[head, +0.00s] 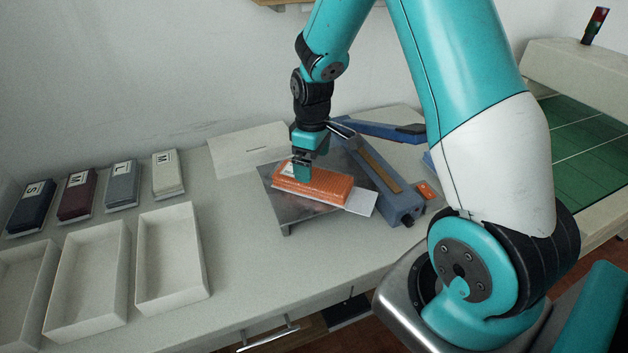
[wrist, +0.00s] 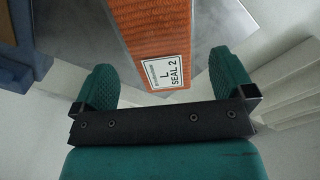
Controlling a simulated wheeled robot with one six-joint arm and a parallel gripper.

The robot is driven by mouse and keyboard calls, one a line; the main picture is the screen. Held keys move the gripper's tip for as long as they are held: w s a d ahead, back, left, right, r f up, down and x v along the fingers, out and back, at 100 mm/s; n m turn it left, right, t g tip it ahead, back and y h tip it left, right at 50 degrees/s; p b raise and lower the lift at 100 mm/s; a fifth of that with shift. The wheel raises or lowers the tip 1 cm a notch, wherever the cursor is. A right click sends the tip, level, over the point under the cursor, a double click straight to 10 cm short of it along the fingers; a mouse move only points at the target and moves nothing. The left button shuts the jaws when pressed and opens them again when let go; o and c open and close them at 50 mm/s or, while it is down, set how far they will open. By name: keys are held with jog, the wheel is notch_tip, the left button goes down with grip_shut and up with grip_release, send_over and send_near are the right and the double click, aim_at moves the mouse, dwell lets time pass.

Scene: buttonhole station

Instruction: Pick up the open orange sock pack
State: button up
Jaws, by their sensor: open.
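The orange sock pack (head: 318,186) lies on a grey metal plate (head: 290,210) in the head view, with a white sheet showing from under its right end. In the wrist view the orange pack (wrist: 165,40) shows ribbed fabric and a white label reading "L SEAL 2". My gripper (head: 301,172) is at the left end of the pack in the head view. In the wrist view my gripper's two teal fingers (wrist: 166,85) are apart, one on each side of the labelled end.
A blue sealer-like device (head: 385,185) stands right of the plate. Several folded packs (head: 120,185) in dark blue, maroon and greys lie at the left, behind white open trays (head: 172,258). A white board (head: 248,150) lies behind the plate. A green surface (head: 585,135) is at the far right.

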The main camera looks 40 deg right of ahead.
aim_at(314, 176)
notch_tip(314, 176, down, 5)
jog(key=shift+d+f+p, duration=0.1)
jog(key=shift+p, duration=0.45)
jog(key=c, duration=0.8)
